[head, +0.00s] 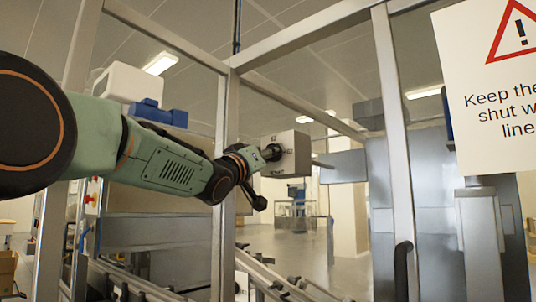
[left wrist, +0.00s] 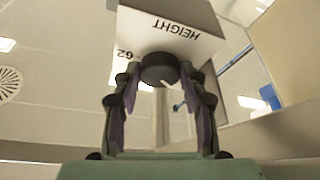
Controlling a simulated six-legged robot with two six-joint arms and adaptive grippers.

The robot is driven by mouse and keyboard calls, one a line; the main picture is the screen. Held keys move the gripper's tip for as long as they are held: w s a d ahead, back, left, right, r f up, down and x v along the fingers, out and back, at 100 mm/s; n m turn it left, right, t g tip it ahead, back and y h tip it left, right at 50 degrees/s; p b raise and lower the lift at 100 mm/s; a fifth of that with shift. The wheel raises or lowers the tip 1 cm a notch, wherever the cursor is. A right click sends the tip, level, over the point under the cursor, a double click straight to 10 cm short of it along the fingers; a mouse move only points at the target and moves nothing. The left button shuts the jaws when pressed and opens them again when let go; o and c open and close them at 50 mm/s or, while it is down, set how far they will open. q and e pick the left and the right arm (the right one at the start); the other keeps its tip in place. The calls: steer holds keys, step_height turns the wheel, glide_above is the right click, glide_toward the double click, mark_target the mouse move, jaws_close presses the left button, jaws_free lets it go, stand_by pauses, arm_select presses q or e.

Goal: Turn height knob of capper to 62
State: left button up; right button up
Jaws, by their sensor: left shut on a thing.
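The capper's height knob (left wrist: 160,68) is a dark round knob on the face of a pale box (head: 300,153). In the left wrist view the box face (left wrist: 150,35) carries the word HEIGHT and the number 62, both upside down. A short white mark shows on the knob's lower edge; I cannot tell its exact reading. My left gripper (head: 271,153) reaches the box from the left. Its two fingers (left wrist: 160,92) are closed on opposite sides of the knob. My right gripper is in neither view.
A metal frame post (head: 228,150) stands just behind my left arm. A warning sign (head: 490,85) hangs at the right, beside a door frame with a dark handle (head: 402,270). Conveyor rails (head: 265,270) run below the box.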

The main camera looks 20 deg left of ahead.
arm_select(q)
steer(key=shift+s+r, duration=0.1)
steer(key=shift+r, duration=0.25)
steer(key=o, duration=1.1)
steer(key=shift+f, duration=0.25)
steer(key=shift+o, duration=0.2)
steer(key=shift+r, duration=0.1)
step_height(320, 180, up, 10)
